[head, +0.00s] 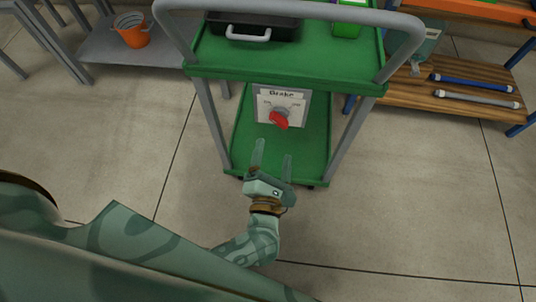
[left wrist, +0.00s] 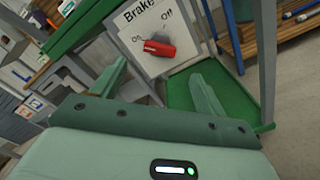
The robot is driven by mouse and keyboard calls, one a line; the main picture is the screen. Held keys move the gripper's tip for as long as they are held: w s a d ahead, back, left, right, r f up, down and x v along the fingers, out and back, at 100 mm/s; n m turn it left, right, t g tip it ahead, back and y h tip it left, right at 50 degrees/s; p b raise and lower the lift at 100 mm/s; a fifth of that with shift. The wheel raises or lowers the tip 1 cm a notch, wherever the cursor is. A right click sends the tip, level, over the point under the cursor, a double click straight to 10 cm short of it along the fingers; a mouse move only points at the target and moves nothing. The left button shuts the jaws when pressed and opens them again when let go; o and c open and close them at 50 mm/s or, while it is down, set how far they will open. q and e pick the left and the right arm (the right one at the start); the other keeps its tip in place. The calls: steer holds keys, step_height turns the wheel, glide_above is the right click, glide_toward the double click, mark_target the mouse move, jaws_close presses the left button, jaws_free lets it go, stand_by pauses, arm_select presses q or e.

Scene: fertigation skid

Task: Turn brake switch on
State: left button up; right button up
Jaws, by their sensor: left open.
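The brake switch (head: 279,119) is a red knob on a white panel (head: 294,104) marked "Brake", mounted on the green cart below its upper shelf. In the left wrist view the red knob (left wrist: 159,48) lies nearly crosswise, with "On" to its upper left and "Off" above it. I cannot tell which mark it points to. My left gripper (head: 273,154) is open and empty in front of the panel, its fingers pointing at it. In the left wrist view the left gripper (left wrist: 158,72) has its fingertips on either side below the knob, apart from it. My right gripper is not in view.
The green cart (head: 320,62) has a grey push handle (head: 290,18) above the panel and grey posts at both sides. A black case (head: 262,27) sits on its upper shelf. An orange bucket (head: 132,31) and a wooden shelf (head: 450,90) stand farther off. The floor in front is clear.

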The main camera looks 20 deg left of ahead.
arm_select(q)
steer(key=p+v, duration=0.1)
steer(key=v, duration=0.6)
steer(key=shift+s, duration=0.25)
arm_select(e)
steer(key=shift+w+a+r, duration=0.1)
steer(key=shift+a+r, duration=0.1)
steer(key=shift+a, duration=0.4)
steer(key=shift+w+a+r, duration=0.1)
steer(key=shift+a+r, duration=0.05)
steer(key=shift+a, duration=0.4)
arm_select(q)
steer(key=shift+d, duration=0.1)
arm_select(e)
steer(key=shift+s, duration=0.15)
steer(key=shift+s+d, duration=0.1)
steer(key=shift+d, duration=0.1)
